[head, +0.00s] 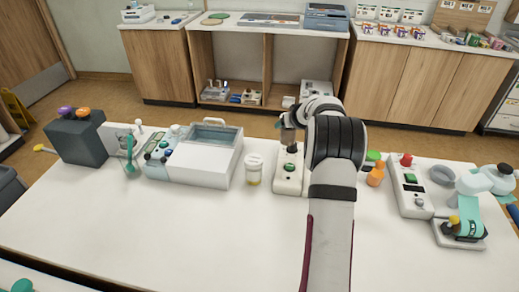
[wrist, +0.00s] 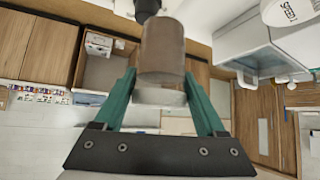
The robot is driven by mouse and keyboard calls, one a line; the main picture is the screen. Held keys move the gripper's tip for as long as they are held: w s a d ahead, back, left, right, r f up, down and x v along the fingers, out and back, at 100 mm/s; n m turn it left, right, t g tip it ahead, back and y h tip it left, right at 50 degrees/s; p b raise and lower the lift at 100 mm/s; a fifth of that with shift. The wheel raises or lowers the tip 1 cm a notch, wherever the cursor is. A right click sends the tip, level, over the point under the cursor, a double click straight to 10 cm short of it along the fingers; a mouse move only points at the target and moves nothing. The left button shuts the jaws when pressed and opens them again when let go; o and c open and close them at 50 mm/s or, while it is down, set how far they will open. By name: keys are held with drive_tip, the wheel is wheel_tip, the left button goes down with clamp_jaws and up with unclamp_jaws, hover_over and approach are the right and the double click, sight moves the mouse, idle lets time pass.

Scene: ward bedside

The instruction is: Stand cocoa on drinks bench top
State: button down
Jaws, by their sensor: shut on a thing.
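My gripper (wrist: 160,76) has green fingers on either side of a brown cylinder with a pale end, which looks like the cocoa (wrist: 163,48). It is shut on it. In the head view my gripper (head: 289,122) is partly hidden by my arm, and the brown cocoa (head: 287,135) shows small below it. The cocoa appears above a white device with a green button (head: 289,172) on the white front table (head: 200,230); I cannot tell the gap. No surface is clearly marked as the drinks bench top.
The front table holds a white lidded machine (head: 205,160), a white jar with yellow contents (head: 254,170), orange bottles (head: 376,175) and a red-buttoned device (head: 408,185). Its near part is clear. Wooden counters (head: 268,20) stand along the back wall, across a floor gap.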

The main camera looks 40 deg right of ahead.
drive_tip(key=shift+w+a+f, duration=0.8)
drive_tip(key=shift+w+f, duration=0.6)
drive_tip(key=shift+f, duration=0.2)
drive_tip(key=shift+w+a+f, duration=0.75)
drive_tip(key=shift+w+f, duration=0.6)
drive_tip(key=shift+f, duration=0.25)
drive_tip(key=shift+w+a+f, duration=0.8)
drive_tip(key=shift+w+f, duration=0.6)
drive_tip(key=shift+f, duration=0.2)
drive_tip(key=shift+f, duration=0.1)
unclamp_jaws()
